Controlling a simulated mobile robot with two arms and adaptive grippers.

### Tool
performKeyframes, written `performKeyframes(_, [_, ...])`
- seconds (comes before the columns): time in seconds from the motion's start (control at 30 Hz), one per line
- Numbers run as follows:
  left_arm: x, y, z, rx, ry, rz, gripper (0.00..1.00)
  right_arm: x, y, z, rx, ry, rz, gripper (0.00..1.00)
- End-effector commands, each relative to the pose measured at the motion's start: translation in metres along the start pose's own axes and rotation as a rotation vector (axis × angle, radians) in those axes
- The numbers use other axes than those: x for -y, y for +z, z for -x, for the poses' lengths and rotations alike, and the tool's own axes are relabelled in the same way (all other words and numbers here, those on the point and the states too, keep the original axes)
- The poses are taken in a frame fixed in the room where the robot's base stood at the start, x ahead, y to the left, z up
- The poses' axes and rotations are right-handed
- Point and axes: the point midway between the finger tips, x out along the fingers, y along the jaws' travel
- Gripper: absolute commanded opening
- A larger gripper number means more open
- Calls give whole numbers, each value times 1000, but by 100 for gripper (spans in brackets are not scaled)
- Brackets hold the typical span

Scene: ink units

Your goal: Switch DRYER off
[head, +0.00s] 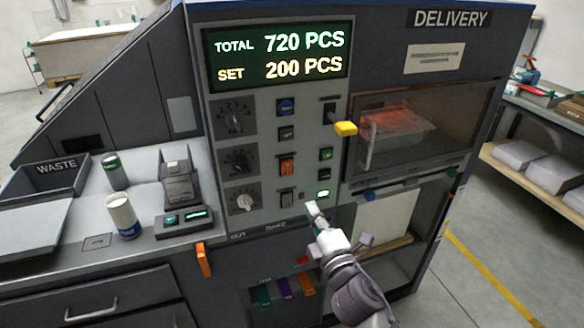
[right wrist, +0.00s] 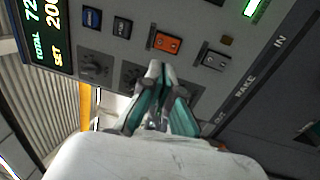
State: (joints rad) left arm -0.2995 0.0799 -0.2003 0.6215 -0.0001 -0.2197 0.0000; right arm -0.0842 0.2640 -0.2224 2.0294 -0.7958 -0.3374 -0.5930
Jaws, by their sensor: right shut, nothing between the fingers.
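The grey control panel carries several switches, and no DRYER label is readable in either view. An orange rocker switch (head: 287,166) sits mid-panel and shows large in the right wrist view (right wrist: 167,43). A grey rocker (head: 286,198) is below it, also in the right wrist view (right wrist: 214,60). A blue switch (head: 285,107) and another grey rocker (head: 286,133) are above. A green lamp (head: 323,193) is lit at lower right. My right gripper (head: 312,208) is shut and empty, in front of the panel's lower part; its fingertips (right wrist: 160,68) appear below the orange rocker. My left gripper is out of view.
A yellow-tipped lever (head: 346,128) sticks out right of the switches. Knobs (head: 239,160) line the panel's left. The display (head: 277,55) reads TOTAL 720, SET 200.

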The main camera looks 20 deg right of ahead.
Motion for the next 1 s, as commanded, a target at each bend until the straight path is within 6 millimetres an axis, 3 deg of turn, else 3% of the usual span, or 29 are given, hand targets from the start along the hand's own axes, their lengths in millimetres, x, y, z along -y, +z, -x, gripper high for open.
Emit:
performKeyframes(0.37, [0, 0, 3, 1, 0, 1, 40, 0, 0, -9, 1, -2, -2, 0])
performKeyframes(0.8, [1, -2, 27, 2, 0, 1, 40, -1, 0, -96, 2, -3, -5, 0])
performKeyframes(1.0, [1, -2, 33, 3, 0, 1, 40, 1, 0, -127, 1, -4, -5, 0])
